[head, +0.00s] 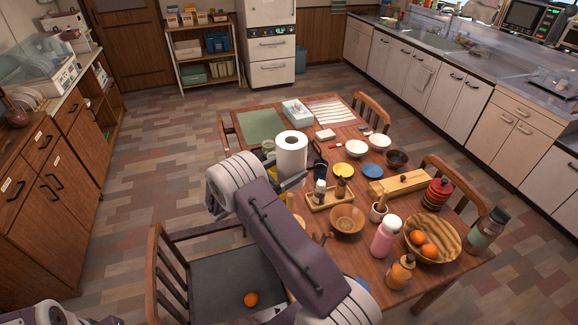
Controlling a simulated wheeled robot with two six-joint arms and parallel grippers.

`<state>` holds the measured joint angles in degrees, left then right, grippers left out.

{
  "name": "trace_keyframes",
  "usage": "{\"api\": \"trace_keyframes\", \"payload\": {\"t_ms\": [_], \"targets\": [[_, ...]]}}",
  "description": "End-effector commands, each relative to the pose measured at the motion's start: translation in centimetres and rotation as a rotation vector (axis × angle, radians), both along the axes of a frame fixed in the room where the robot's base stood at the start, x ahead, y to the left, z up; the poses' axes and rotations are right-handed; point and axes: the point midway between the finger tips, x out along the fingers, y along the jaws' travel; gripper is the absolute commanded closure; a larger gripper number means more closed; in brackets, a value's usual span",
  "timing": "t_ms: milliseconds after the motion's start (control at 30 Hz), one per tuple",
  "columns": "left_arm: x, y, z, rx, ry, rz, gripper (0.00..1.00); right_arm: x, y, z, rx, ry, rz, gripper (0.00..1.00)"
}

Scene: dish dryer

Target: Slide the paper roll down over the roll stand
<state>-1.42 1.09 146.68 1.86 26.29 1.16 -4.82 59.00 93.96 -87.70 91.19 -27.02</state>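The white paper roll (291,152) stands upright at the left side of the dining table, with its round core hole showing on top. My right arm reaches up from the bottom and bends toward it. My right gripper (295,182) is at the roll's lower part, with a dark finger across its near side. The far finger is hidden, so I cannot tell whether it grips the roll. I cannot make out the roll stand; my arm or the roll may hide it. Only links of my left arm show at the bottom left; its gripper is out of view.
On the table (328,226) are a wooden caddy with bottles (328,196), a dark cup (320,169), bowls (347,219), a pink bottle (385,237) and a fruit basket (441,236). A chair (225,290) with an orange (251,299) stands at the near left.

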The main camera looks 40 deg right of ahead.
Motion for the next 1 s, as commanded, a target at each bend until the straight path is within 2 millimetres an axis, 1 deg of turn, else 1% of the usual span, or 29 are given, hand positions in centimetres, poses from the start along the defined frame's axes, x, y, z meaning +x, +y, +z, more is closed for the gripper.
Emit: {"api": "trace_keyframes", "payload": {"t_ms": [167,1000], "targets": [[0.0,0.0,-0.7,0.000,0.000,0.000,0.64,0.0,0.0,-0.8,0.000,0.000,0.001,0.63],[0.0,0.0,-6.7,0.000,0.000,0.000,0.64,0.0,0.1,-8.2,0.000,0.001,0.002,0.63]]}}
